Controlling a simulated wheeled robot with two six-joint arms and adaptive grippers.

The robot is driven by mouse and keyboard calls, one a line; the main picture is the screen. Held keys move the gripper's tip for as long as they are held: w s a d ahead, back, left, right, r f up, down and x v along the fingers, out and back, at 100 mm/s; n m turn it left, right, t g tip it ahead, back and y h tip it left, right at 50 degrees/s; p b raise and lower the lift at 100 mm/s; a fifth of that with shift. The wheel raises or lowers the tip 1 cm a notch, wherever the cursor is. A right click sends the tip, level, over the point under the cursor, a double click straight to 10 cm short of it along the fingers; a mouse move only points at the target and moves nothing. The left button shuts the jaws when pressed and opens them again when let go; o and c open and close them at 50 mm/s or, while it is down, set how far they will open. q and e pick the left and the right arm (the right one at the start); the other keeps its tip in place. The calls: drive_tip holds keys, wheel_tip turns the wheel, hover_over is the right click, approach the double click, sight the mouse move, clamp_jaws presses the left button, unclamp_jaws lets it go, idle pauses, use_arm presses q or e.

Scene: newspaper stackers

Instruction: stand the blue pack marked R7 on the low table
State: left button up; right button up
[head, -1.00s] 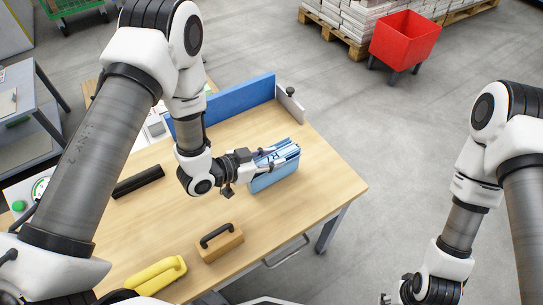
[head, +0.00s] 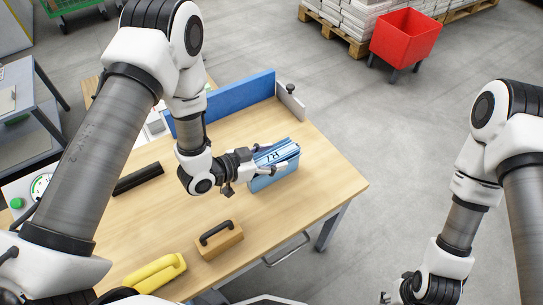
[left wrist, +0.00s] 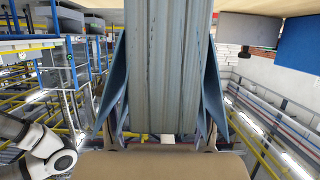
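The blue pack marked R7 (head: 275,180) stands near the right edge of the light wooden table (head: 320,190). Its R7 mark shows near its top. Its lower edge appears to meet the tabletop. My left gripper (head: 268,160) is at the pack's left end, with its fingers spread apart on either side of it. In the left wrist view the pack's layered edge (left wrist: 168,70) fills the middle, with gaps between it and the fingers. My right gripper (head: 392,300) is at the bottom edge, largely cut off, away from the table.
A blue upright panel (head: 235,100) and a grey end plate (head: 291,103) border the table's back. A black bar (head: 138,180), a wooden block with black handle (head: 219,240) and a yellow object (head: 156,274) lie on the table. A red bin (head: 405,38) stands on the floor.

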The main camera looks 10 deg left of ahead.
use_arm(q)
drive_tip(key=v, duration=1.2)
